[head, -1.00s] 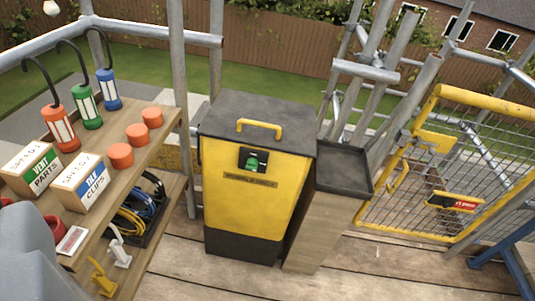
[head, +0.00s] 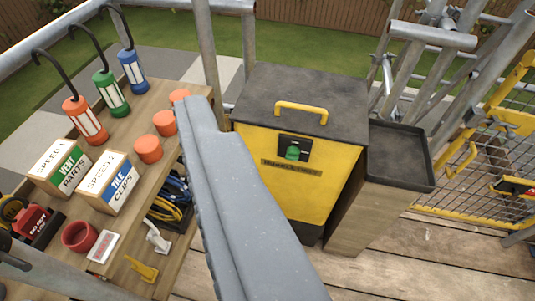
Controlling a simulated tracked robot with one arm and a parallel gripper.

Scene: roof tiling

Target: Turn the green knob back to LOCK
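The green knob (head: 292,153) sits on a small dark plate on the front of a yellow bin-like box (head: 330,188) with a dark grey lid. A label strip (head: 291,167) lies just under the plate; its text is too small to read for sure. I cannot make out which mark the knob points to. A yellow handle (head: 301,108) is on the lid. A long grey part of my arm reaches up the middle of the view, left of the knob, and covers the box's left lower front. My gripper's fingertips do not show.
A wooden shelf (head: 140,188) on the left holds lanterns, orange cups and the boxes of vent parts (head: 60,167) and tile clips (head: 108,182). A dark tray (head: 400,155) on a wooden stand is right of the box. A yellow mesh gate (head: 485,178) and scaffold poles are at right.

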